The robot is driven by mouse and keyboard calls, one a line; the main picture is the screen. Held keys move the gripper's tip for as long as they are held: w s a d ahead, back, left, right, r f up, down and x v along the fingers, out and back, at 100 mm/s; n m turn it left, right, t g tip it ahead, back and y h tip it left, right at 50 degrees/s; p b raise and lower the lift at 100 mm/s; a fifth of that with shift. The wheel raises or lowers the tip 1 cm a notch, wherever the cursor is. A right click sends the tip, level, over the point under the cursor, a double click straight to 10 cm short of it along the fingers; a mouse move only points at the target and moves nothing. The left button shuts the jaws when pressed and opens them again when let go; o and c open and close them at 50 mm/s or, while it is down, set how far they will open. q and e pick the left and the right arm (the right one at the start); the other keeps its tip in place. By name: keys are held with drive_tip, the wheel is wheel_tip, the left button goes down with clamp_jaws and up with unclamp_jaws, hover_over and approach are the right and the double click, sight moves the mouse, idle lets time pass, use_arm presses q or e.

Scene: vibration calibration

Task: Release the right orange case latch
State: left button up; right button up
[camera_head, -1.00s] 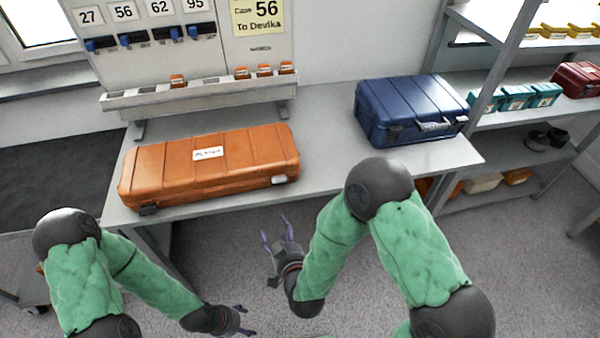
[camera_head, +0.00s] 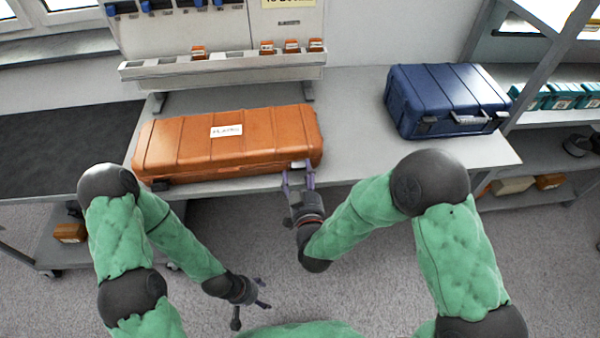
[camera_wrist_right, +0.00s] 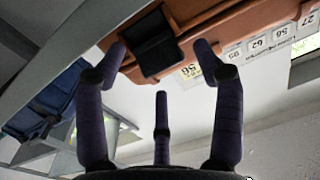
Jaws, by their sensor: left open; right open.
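The orange case (camera_head: 225,147) lies closed on the grey table, with a white label on its lid. Its left latch (camera_head: 160,185) is dark, on the front edge. Its right latch (camera_head: 300,164) is at the front right corner, partly behind my right gripper (camera_head: 298,178). In the right wrist view the latch is a dark plate (camera_wrist_right: 152,50) on the orange case (camera_wrist_right: 225,22). My right gripper (camera_wrist_right: 160,52) is open there, its fingers on either side of the latch in the picture; contact cannot be told. My left gripper (camera_head: 256,296) is open and empty, low in front of the table.
A blue case (camera_head: 445,98) stands on the table (camera_head: 350,125) at the right. A rack (camera_head: 220,68) with small orange boxes is behind the orange case. Shelves with teal boxes (camera_head: 560,97) are at the far right. Table surface between the two cases is clear.

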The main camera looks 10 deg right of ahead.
drive_tip(key=shift+w, duration=0.9)
drive_tip(key=shift+r, duration=0.1)
drive_tip(key=c, duration=1.2)
